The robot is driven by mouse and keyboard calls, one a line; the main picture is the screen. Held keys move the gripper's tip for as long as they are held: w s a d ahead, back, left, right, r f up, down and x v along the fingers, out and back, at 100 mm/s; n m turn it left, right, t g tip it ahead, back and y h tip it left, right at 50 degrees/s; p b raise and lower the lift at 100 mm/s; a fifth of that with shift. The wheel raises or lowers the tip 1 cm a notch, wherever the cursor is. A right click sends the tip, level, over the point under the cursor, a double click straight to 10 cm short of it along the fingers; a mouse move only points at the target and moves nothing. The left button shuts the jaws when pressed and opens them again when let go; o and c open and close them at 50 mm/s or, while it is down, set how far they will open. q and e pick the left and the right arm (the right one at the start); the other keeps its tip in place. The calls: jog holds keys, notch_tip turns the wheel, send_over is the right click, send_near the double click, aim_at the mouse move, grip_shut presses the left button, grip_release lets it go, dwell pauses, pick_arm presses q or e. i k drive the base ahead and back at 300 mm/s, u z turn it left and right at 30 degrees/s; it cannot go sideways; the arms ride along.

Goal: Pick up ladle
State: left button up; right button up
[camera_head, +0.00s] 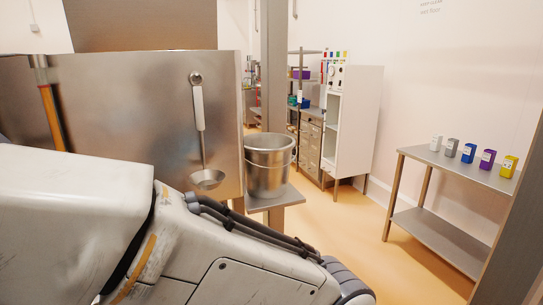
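The ladle (199,108) hangs upright from a round knob on the steel side of a large hopper (120,110). It has a white handle at the top, a thin metal stem and a round metal bowl (207,179) at the bottom. The ladle is fully in sight, and nothing holds it apart from the knob. My arm crosses the lower left of the view, in front of and below the ladle. Neither gripper shows in this view, so their opening cannot be seen.
A metal bucket (269,168) stands on a small steel shelf (276,200) just right of the ladle. A steel side table (445,164) with several coloured containers is at the right. A white cabinet (355,120) stands behind. The orange floor between is clear.

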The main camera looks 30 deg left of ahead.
aim_at(206, 179)
jog(key=z, duration=0.05)
jog(key=k, duration=0.5)
jog(key=z, duration=1.2)
jog(key=i, duration=1.1)
jog(key=u, duration=2.8)
